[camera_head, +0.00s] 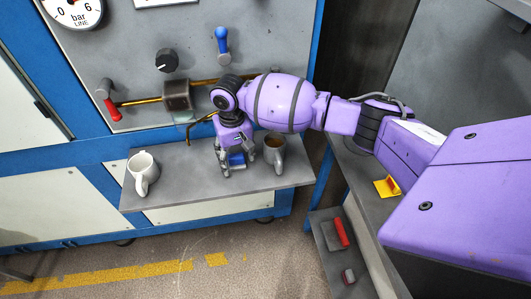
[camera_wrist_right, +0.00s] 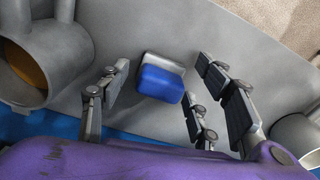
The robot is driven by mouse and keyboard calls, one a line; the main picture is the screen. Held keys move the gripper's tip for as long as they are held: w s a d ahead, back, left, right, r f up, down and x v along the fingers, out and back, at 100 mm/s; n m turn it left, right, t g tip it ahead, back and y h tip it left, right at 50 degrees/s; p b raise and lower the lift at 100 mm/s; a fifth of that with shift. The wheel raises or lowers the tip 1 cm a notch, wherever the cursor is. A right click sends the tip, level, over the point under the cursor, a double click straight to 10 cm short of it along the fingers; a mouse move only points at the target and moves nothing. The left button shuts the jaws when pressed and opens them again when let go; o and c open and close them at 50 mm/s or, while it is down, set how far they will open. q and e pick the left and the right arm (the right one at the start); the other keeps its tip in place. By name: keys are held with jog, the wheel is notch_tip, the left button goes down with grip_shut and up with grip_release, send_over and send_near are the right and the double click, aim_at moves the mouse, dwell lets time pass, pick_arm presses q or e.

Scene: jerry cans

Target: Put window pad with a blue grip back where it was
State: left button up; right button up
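The window pad with a blue grip (camera_head: 237,158) lies on the grey shelf between two mugs. In the right wrist view, its blue block (camera_wrist_right: 161,84) sits on a light grey base, with grey shelf around it. My right gripper (camera_head: 238,168) points down over the pad. In the wrist view, its fingers (camera_wrist_right: 157,95) are spread apart, with the pad showing between and beyond them. I see no finger clearly touching it. In the head view, the gripper partly hides the pad. My left gripper is not in view.
A mug with brown contents (camera_head: 274,148) stands close beside my right gripper. A pale mug (camera_head: 142,172) stands at the shelf's left end. A yellow-gripped pad (camera_head: 388,187) and a red-gripped pad (camera_head: 341,233) lie at right. The shelf (camera_head: 185,180) is clear between gripper and pale mug.

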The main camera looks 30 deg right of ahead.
aim_at(237, 156)
jog(key=shift+w+r, duration=0.1)
jog(key=shift+r, duration=0.1)
pick_arm(q)
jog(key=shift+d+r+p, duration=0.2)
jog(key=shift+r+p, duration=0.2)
jog(key=shift+p, duration=0.15)
pick_arm(e)
notch_tip(237, 156, up, 12)
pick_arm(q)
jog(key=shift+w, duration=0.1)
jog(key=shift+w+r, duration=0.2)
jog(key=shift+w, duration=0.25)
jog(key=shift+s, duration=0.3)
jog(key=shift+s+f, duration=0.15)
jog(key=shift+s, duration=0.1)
